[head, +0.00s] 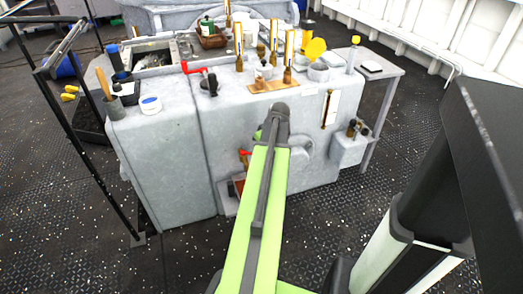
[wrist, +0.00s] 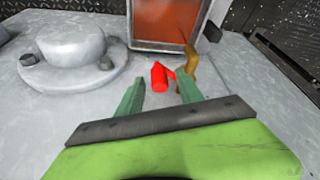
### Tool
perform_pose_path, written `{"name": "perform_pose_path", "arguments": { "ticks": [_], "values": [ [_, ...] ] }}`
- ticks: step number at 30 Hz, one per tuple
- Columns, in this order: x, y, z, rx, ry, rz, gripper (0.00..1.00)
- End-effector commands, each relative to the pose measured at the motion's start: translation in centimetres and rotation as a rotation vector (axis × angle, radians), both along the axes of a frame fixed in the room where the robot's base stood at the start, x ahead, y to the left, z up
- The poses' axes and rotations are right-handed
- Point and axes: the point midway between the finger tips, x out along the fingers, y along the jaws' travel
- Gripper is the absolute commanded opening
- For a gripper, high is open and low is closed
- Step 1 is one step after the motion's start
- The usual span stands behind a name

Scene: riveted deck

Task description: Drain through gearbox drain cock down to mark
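The drain cock has a red handle (wrist: 159,76) and a brass body (wrist: 189,65) in the wrist view. In the head view the red handle (head: 245,154) shows low on the front of the grey machine (head: 160,175), just left of my arm. My gripper (wrist: 158,77) is open, with green fingers apart. The red handle appears between the fingertips in the wrist view; I cannot tell whether either finger touches it. An orange-brown surface in a metal frame (wrist: 166,24) lies beyond the cock. A slim gauge (head: 329,108) is on the machine's front at right; its level is too small to read.
Another red handle (head: 194,68) stands on the machine's top. A bolted round cover (wrist: 72,48) lies left of my gripper. A box with bottles (head: 351,145) juts out at right. A black rail (head: 75,115) stands at left. The near deck is clear.

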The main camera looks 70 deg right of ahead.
Motion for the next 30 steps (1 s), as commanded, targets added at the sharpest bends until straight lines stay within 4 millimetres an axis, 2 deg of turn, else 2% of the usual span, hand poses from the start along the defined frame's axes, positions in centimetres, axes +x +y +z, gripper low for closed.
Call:
{"name": "perform_pose_path", "arguments": {
  "ticks": [7,11,17,30],
  "values": [
    [-0.1,0.0,0.2,-0.001,0.002,-0.002,0.43],
    [-0.4,0.2,1.3,-0.001,0.002,-0.002,0.43],
    [-1.6,0.8,4.8,0.000,0.002,-0.003,0.43],
    [-5.1,2.7,14.5,-0.001,0.001,-0.003,0.43]
  ]
}}
